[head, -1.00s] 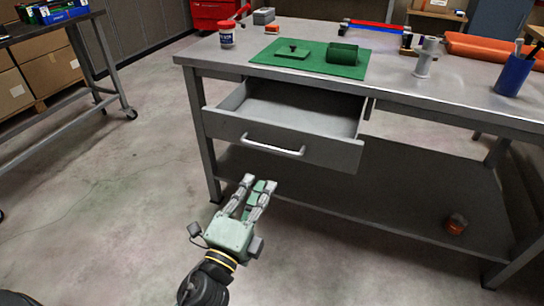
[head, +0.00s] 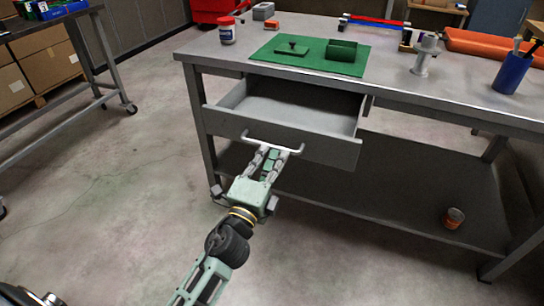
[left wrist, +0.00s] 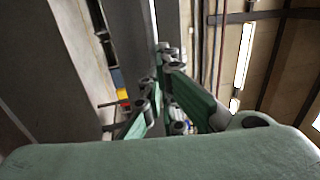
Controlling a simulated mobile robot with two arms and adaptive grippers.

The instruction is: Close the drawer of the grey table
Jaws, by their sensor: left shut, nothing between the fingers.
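The grey table (head: 420,88) stands in the head view with its drawer (head: 290,128) pulled out toward me. The drawer looks empty in the part I can see. Its light bar handle (head: 272,145) is on the front face. My left gripper (head: 274,152) is shut and empty, with its fingertips at the handle; I cannot tell whether they touch it. In the left wrist view the fingers (left wrist: 168,85) are close together, with a grey surface beside them. My right gripper is not in view.
A can (head: 454,218) stands on the lower shelf. Open floor lies left of the table.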

